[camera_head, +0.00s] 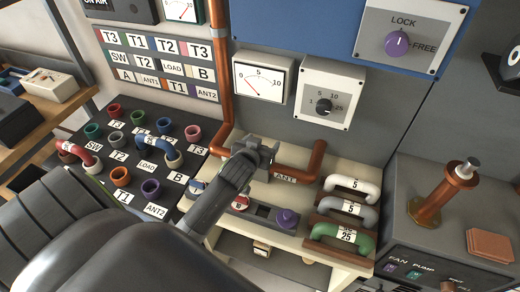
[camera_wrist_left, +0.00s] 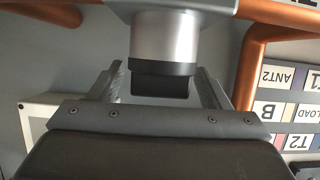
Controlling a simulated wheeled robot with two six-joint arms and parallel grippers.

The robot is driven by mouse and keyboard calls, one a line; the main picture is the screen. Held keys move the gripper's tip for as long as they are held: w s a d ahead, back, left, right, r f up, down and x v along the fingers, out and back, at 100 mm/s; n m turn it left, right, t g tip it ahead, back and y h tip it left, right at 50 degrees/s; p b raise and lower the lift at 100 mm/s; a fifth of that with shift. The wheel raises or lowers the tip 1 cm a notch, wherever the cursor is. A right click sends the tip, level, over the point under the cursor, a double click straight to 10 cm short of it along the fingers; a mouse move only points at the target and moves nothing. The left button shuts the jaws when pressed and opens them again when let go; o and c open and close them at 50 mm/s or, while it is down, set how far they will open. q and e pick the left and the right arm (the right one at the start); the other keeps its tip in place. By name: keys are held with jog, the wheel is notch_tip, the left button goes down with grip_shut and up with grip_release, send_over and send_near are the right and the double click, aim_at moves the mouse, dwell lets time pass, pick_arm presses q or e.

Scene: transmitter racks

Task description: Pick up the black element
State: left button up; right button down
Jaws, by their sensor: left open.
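In the left wrist view, a silver cylinder with a black band and a black block at its end (camera_wrist_left: 163,82) stands between my two finger plates. This is likely the black element. My left gripper (camera_wrist_left: 163,90) is open, with a visible gap between the element and each finger. In the head view, my left gripper (camera_head: 262,152) is over the cream bench, at the copper pipe marked ANT (camera_head: 285,177). The gripper mostly hides the element there. My right gripper is not in view.
A black socket panel (camera_head: 133,160) with a red and a blue cable loop lies at the left. White, grey and green handles (camera_head: 340,237) stand right of the gripper. A vertical copper pipe (camera_head: 220,80) rises behind it. A grey cabinet (camera_head: 410,215) stands at the right.

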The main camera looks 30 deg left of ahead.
pick_arm(q)
jog(key=c, duration=1.1)
jog(key=shift+w+r, duration=0.1)
